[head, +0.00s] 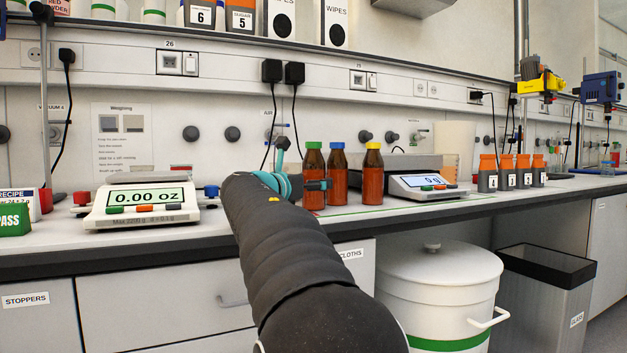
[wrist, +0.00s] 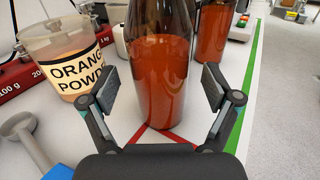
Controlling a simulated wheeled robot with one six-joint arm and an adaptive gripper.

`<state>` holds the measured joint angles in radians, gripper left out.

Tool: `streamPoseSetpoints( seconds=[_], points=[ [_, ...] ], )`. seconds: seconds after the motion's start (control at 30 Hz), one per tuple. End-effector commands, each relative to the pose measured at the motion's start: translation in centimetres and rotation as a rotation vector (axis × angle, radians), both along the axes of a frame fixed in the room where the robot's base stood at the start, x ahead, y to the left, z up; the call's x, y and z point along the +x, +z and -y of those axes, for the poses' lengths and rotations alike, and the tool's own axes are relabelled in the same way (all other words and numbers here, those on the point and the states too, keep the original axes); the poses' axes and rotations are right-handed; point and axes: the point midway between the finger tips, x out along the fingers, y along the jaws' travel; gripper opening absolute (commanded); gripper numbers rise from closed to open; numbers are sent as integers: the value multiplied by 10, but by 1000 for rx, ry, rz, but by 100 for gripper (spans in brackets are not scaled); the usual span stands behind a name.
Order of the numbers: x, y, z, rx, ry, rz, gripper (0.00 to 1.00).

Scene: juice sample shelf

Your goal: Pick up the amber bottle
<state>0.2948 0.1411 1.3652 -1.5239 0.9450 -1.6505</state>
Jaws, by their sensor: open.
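Three amber bottles with dark orange contents stand upright on the bench. In the head view they have a green cap (head: 313,165), a blue cap (head: 338,170) and a yellow cap (head: 373,175). My gripper (head: 318,184) is at the green-capped bottle, with a finger across its front. In the wrist view my gripper (wrist: 162,88) is open, with one finger on each side of the nearest bottle (wrist: 160,75); gaps show between the fingers and the glass. That bottle's cap is out of the wrist view. Another bottle (wrist: 212,35) stands behind it to the right.
A tub of orange powder (wrist: 62,55) stands left of the bottle in the wrist view, near a blue-handled tool (wrist: 28,140). A scale (head: 140,204) stands left of my arm and another scale (head: 425,186) right of the bottles. A green line (wrist: 243,100) marks the bench.

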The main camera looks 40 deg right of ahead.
Motion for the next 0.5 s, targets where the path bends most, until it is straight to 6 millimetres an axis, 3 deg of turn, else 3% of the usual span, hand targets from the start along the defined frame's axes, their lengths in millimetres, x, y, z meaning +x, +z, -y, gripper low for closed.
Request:
streamPoseSetpoints(
  seconds=[0.13,0.4,0.5],
  points=[
    [4,-1,14,0,-1,0,88],
    [5,0,16,0,1,0,88],
    [5,0,16,0,1,0,66]
  ],
)
